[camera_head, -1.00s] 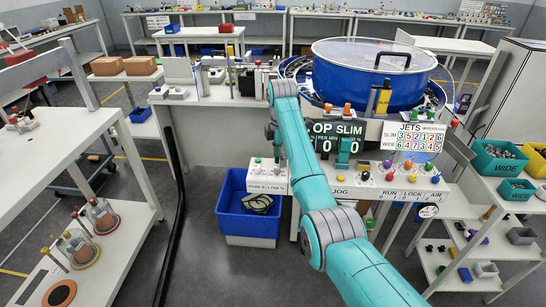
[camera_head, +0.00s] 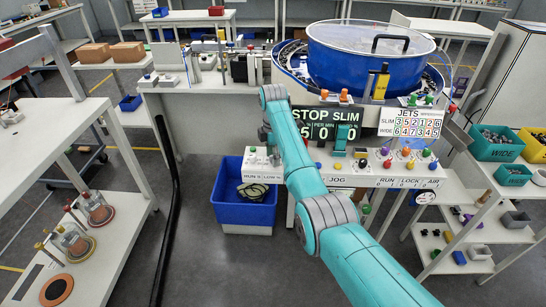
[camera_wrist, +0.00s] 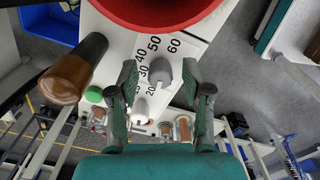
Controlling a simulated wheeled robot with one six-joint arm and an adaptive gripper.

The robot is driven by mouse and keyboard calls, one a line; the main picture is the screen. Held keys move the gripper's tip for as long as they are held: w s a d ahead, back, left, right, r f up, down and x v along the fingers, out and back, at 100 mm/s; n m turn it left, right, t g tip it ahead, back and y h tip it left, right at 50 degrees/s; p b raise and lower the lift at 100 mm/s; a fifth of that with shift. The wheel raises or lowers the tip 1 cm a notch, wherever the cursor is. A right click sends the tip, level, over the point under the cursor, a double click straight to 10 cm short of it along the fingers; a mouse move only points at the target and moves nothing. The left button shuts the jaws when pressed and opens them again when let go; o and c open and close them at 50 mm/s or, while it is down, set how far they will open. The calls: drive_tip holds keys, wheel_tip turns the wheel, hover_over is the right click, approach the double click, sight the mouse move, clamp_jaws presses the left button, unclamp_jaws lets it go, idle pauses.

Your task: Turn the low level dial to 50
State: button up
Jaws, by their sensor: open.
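In the wrist view a white panel carries a number scale with 20, 30, 40, 50 and 60 readable. A grey dial (camera_wrist: 161,73) sits beside these numbers, and a paler knob (camera_wrist: 140,109) is below it. My gripper (camera_wrist: 161,82) is open, with one finger on each side of the grey dial; I cannot tell whether they touch it. The number that the dial points at is not clear. In the head view the small control panel (camera_head: 259,176), lettered along its front, is left of my arm. My gripper's fingers are mostly hidden behind my arm there.
In the wrist view a large red round thing (camera_wrist: 152,8), a brown handle (camera_wrist: 75,72) and a green button (camera_wrist: 94,94) are close to the gripper. The head view shows a blue bin (camera_head: 231,207) under the panel and a blue bowl (camera_head: 365,60) behind.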

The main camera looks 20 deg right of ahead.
drive_tip(key=shift+f, duration=0.3)
clamp_jaws()
